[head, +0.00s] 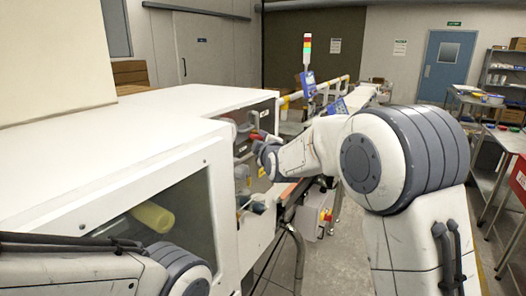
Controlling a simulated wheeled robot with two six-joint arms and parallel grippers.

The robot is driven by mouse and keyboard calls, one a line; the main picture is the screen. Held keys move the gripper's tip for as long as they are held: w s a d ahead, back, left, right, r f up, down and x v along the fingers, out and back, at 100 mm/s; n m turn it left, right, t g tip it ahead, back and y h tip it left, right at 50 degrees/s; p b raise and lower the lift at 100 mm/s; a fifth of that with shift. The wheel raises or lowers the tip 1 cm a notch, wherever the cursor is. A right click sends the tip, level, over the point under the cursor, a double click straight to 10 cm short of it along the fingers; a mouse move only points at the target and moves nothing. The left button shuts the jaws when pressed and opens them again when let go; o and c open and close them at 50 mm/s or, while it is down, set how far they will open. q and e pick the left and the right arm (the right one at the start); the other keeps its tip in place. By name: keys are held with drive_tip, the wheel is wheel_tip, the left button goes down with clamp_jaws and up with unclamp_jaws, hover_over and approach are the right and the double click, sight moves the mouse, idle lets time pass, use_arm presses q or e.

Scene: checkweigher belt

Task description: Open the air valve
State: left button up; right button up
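A small red part (257,135), which looks like the air valve's handle, shows on the end panel of the white machine. My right gripper (262,146) is right at this red part, and its fingers are small and partly hidden by the wrist. I cannot tell whether it touches or grips the red part. The body of the valve is mostly hidden. Clear and grey air fittings (241,178) hang on the panel just below and left. My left arm crosses the bottom left, and its gripper is not in view.
The white machine housing (110,145) with a dark window (180,215) fills the left side. A conveyor (350,100) with a signal tower (307,50) runs away behind my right arm. A steel table (500,135) stands at the right. Some floor is open between.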

drive_tip(key=shift+s+d+r+b, duration=0.1)
drive_tip(key=shift+s+b, duration=0.1)
drive_tip(key=shift+s, duration=0.6)
drive_tip(key=shift+s+d+r+b, duration=0.1)
drive_tip(key=shift+s+d+b, duration=0.05)
drive_tip(key=shift+s, duration=0.65)
drive_tip(key=shift+s+d+r+b, duration=0.1)
drive_tip(key=shift+s+b, duration=0.1)
drive_tip(key=shift+s, duration=0.6)
drive_tip(key=shift+c, duration=0.3)
